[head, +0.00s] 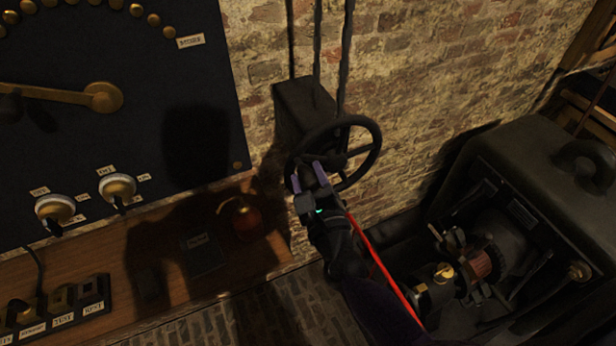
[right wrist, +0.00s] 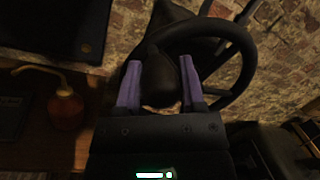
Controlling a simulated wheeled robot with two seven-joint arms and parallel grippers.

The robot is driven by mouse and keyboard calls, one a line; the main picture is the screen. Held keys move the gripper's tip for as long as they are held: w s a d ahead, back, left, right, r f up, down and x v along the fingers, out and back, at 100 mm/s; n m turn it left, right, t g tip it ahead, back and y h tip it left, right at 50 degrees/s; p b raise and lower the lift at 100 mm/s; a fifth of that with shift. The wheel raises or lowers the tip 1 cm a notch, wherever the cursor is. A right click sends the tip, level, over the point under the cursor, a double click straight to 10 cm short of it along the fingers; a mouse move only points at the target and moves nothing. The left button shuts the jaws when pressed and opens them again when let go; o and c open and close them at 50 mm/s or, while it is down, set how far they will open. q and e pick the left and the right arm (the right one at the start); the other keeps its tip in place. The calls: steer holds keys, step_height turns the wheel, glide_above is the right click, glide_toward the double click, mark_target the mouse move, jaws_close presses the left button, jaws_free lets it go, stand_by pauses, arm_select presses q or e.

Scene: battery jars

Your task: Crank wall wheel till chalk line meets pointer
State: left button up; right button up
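The dark wall wheel (head: 373,160) is mounted on a dark box (head: 296,105) on the brick wall, right of the black panel. It also shows in the right wrist view (right wrist: 246,72). My right gripper (head: 308,174) is at the wheel's lower left rim. In the right wrist view its purple fingers (right wrist: 160,75) stand either side of a dark rounded handle (right wrist: 158,80) that nearly fills the gap. Whether they press on it is not clear. I cannot make out a chalk line or pointer on the wheel. My left gripper is not in view.
A black panel (head: 150,130) with a brass needle and knobs hangs left. A red oil can (head: 243,218) stands on the wooden bench (head: 165,240) below it. A dark machine (head: 520,150) with a copper coil stands right. Pipes (head: 345,60) run up above the wheel.

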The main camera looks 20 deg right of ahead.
steer(key=o, duration=0.4)
steer(key=shift+s, duration=0.1)
steer(key=s, duration=0.3)
steer(key=s+b, duration=0.1)
steer(key=s, duration=0.2)
steer(key=s+f, duration=0.1)
steer(key=s, duration=0.2)
steer(key=shift+s+a+f+b, duration=0.1)
steer(key=shift+s+b, duration=0.25)
steer(key=shift+c, duration=0.2)
